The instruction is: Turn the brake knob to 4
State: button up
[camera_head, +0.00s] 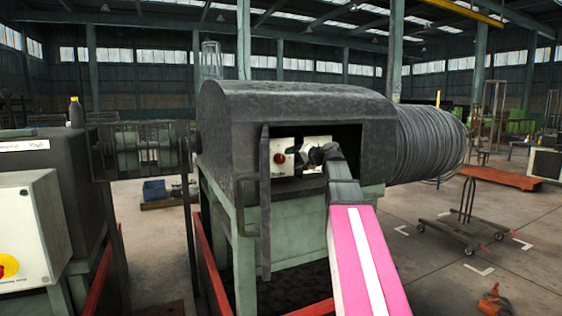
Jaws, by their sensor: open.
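The capstan machine (300,103) has a dark rounded housing with an opening in its front. Inside the opening is a pale control panel (283,168) with a red button (279,158). My arm, pink with a white stripe, reaches up from the lower right into the opening. My gripper (316,155) is at the panel's right part, open, small and dark in the picture. The brake knob cannot be made out; it may be hidden behind my gripper. I cannot tell whether my gripper touches anything.
A dark door (265,200) stands open at the opening's left edge. A wire coil (430,143) is on the housing's right. A second machine with a pale box (32,230) stands at the left. A cart (462,222) and an orange object (494,300) are on the floor at right.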

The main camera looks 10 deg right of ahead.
aim_at(281, 160)
jog(key=x, duration=0.6)
jog(key=shift+w+a+f, duration=0.1)
jog(key=shift+w+a, duration=0.05)
jog(key=shift+w, duration=0.15)
jog(key=c, duration=0.9)
